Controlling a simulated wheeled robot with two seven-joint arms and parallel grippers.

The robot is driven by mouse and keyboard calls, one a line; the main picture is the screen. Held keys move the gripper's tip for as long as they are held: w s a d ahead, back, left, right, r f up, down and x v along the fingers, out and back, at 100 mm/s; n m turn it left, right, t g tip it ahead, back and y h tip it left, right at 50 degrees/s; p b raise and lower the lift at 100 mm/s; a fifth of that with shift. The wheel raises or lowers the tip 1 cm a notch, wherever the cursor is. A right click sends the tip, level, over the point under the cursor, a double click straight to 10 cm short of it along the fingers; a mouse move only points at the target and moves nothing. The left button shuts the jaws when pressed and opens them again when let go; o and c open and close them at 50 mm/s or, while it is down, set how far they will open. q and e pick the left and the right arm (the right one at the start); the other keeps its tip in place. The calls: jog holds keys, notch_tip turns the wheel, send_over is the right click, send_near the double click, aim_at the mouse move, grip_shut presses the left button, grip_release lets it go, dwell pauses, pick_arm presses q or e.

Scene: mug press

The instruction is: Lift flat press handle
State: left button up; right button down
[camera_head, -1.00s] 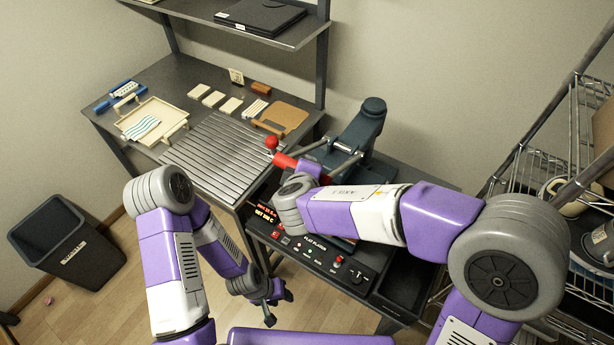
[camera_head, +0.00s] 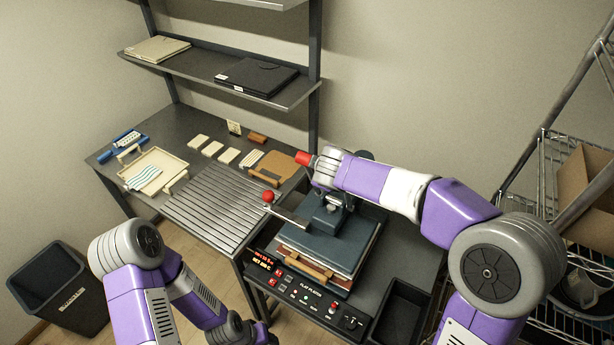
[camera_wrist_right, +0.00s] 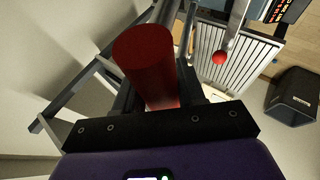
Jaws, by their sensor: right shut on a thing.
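The flat press (camera_head: 335,245) stands on the right table, with a dark upper block over a brownish layer and a control panel (camera_head: 315,300) in front. Its red handle (camera_head: 303,158) is raised above the press. My right gripper (camera_head: 322,169) is shut on it, covering part of it. In the right wrist view the red handle (camera_wrist_right: 145,58) points out from between the jaws (camera_wrist_right: 160,98). Whether the plates are apart is unclear. My left gripper (camera_head: 250,332) hangs low at the front, cut by the picture's bottom edge, away from the press; its jaws cannot be made out.
A red ball knob (camera_head: 268,196) sits on a metal lever left of the press. The ribbed metal surface (camera_head: 215,205), a cream tray (camera_head: 150,172) and several small blocks are on the left table. A shelf (camera_head: 220,75) stands behind, a wire rack (camera_head: 565,220) right, a bin (camera_head: 60,290) left.

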jog(key=shift+w+d, duration=0.3)
jog(key=shift+d, duration=0.05)
jog(key=c, duration=0.8)
grip_release()
jog(key=shift+o, duration=0.2)
jog(key=shift+a, duration=0.1)
jog(key=shift+s+r, duration=0.25)
jog(key=shift+r, duration=0.05)
jog(key=v, duration=0.6)
jog(key=shift+s+r, duration=0.25)
jog(key=shift+s, duration=0.05)
